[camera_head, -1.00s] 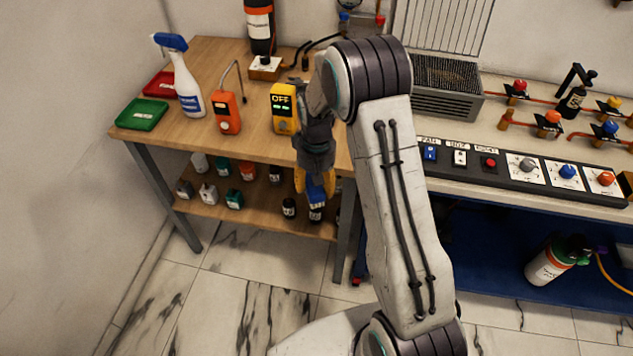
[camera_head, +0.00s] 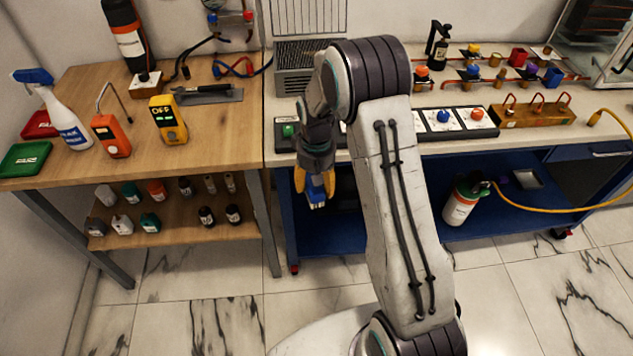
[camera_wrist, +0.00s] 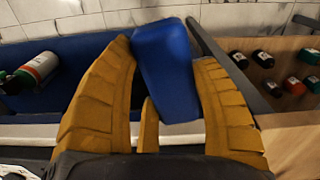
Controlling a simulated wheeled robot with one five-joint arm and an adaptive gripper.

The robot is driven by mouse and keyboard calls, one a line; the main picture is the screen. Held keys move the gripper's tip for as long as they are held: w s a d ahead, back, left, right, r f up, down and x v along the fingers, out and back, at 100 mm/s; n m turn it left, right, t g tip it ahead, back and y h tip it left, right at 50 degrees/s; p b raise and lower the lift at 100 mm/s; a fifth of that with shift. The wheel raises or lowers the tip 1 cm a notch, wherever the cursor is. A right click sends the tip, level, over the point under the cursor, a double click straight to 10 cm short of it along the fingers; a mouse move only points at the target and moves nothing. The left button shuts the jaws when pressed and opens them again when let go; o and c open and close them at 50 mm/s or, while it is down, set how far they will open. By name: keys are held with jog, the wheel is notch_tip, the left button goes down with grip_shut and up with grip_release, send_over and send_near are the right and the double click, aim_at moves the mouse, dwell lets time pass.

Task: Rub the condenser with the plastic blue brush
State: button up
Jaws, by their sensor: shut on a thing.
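My gripper (camera_head: 314,180) has yellow fingers and is shut on the blue plastic brush (camera_head: 318,192). The brush hangs below the fingers, in front of the blue cart and below its top edge. In the wrist view the brush (camera_wrist: 165,75) sits between the two yellow fingers, its blue body filling the middle. The grey slatted box (camera_head: 292,68), which looks like the condenser, stands at the back left of the light bench. It is above and behind my gripper, apart from the brush. My arm hides its right part.
A control panel (camera_head: 458,122) lies along the bench's front edge, partly behind my arm. A wooden table (camera_head: 225,140) on the left holds a spray bottle (camera_head: 60,115) and meters. A refrigerant cylinder (camera_head: 462,203) stands on the cart's lower shelf (camera_head: 515,203). Open floor lies in front.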

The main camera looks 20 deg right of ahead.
jog(key=shift+r+p, duration=0.4)
jog(key=shift+r, duration=0.4)
jog(key=shift+a+r+p, duration=0.1)
jog(key=shift+r+p, duration=0.15)
jog(key=shift+p, duration=0.1)
notch_tip(320, 180, up, 14)
jog(key=r+p, duration=0.1)
jog(key=p, duration=1.4)
jog(key=w+d+r+m, duration=0.2)
jog(key=w+d+m, duration=0.4)
jog(key=m, duration=0.3)
jog(key=w+d+r+m, duration=0.3)
jog(key=w+d+m, duration=0.4)
jog(key=m, duration=0.3)
jog(key=shift+w+m+b, duration=0.3)
jog(key=shift+w+b, duration=0.1)
jog(key=shift+w, duration=0.4)
jog(key=shift+a, duration=0.1)
